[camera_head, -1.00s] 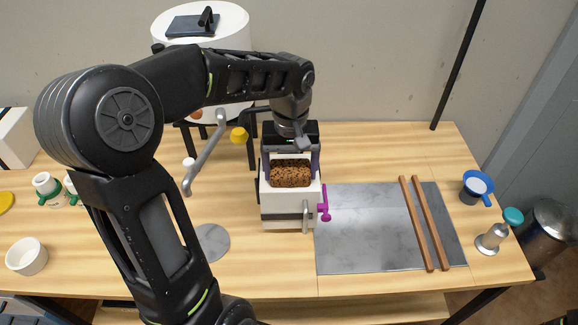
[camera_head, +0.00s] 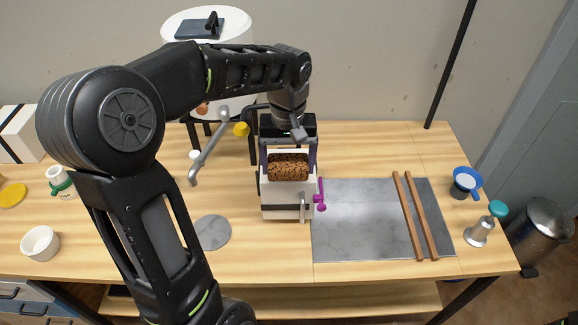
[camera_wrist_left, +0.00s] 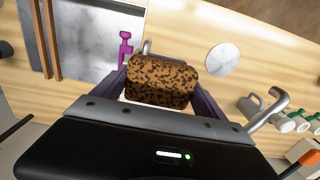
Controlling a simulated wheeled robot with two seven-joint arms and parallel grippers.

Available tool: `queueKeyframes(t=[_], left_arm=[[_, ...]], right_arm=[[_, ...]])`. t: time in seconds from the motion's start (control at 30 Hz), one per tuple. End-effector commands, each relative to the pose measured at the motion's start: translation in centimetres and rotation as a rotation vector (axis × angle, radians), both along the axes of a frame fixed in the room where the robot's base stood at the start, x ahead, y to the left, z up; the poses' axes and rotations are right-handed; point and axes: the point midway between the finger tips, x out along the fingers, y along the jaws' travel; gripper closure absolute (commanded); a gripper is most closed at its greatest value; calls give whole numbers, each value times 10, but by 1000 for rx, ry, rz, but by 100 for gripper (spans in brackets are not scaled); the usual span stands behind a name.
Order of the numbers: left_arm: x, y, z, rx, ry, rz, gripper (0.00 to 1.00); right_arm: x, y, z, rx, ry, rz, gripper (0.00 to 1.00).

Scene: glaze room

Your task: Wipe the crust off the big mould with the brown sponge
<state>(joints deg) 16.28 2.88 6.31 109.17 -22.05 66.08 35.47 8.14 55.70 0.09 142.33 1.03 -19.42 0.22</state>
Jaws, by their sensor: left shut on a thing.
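The brown sponge (camera_head: 288,168), speckled with dark spots, is held between the fingers of my left gripper (camera_head: 289,158). It also shows in the left wrist view (camera_wrist_left: 163,82). The gripper is shut on its two sides. The sponge is at the upper part of a white block with a dark band, which looks like the big mould (camera_head: 285,199). A magenta knob (camera_head: 320,197) and a grey lever (camera_head: 303,206) are on the mould. The sponge and gripper hide much of the mould's top; I cannot make out crust or tell firm contact. My right gripper is not in view.
A grey marble slab (camera_head: 360,225) with two wooden strips (camera_head: 408,215) lies right of the mould. A round grey disc (camera_head: 212,232) and a white bowl (camera_head: 40,243) are left. A blue-rimmed cup (camera_head: 464,186) and a teal-topped tool (camera_head: 481,230) stand at the right.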

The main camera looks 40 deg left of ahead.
Motion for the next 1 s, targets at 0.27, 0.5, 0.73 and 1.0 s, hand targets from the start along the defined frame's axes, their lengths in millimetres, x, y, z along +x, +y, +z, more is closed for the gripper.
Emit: queueKeyframes(t=[0.27, 0.5, 0.73, 1.0], left_arm=[[0, 3, 25, 1, -3, -1, 61], [-2, 3, 39, 0, -2, -3, 61], [-2, 3, 39, 1, -1, -3, 61], [-2, 3, 39, 1, -1, -3, 61]], right_arm=[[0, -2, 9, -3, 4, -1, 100], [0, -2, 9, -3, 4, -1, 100], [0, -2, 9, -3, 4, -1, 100], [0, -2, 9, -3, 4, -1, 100]])
